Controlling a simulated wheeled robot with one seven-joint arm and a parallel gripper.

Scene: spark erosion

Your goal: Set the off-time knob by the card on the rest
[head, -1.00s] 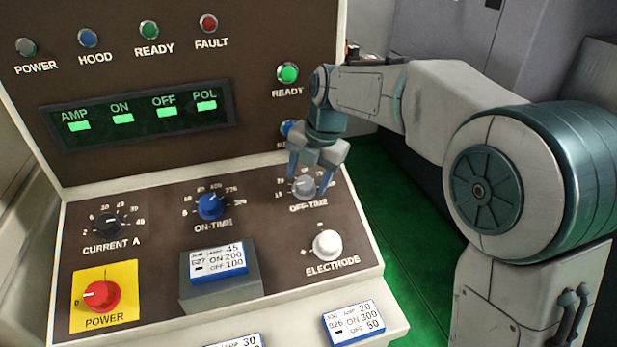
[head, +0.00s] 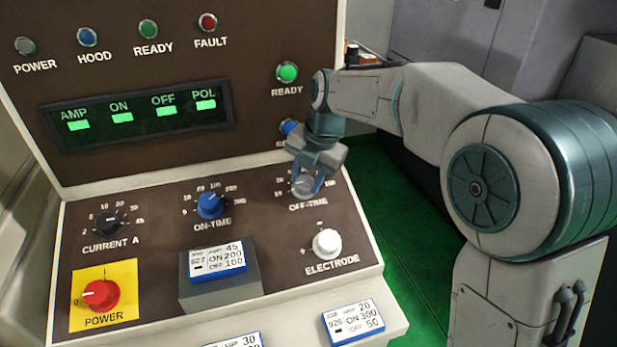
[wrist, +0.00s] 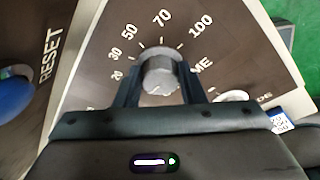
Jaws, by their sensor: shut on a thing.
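The grey off-time knob (head: 303,186) is at the right of the console's sloped panel. My gripper (head: 311,187) is shut on it, one finger on each side. In the wrist view the knob (wrist: 159,72) sits between my fingers (wrist: 157,88), with 20, 30, 50, 70 and 100 printed around it. I cannot clearly make out which number its pointer faces. The card (head: 217,261) lies on the grey rest (head: 220,293) and reads AMP 45, ON 200, OFF 100.
The blue on-time knob (head: 210,206) is left of my gripper, and the white electrode knob (head: 326,243) is just below. A blue reset button (head: 290,127) is close above my gripper. Other cards (head: 353,322) lie on the front ledge. A red power switch (head: 101,294) is lower left.

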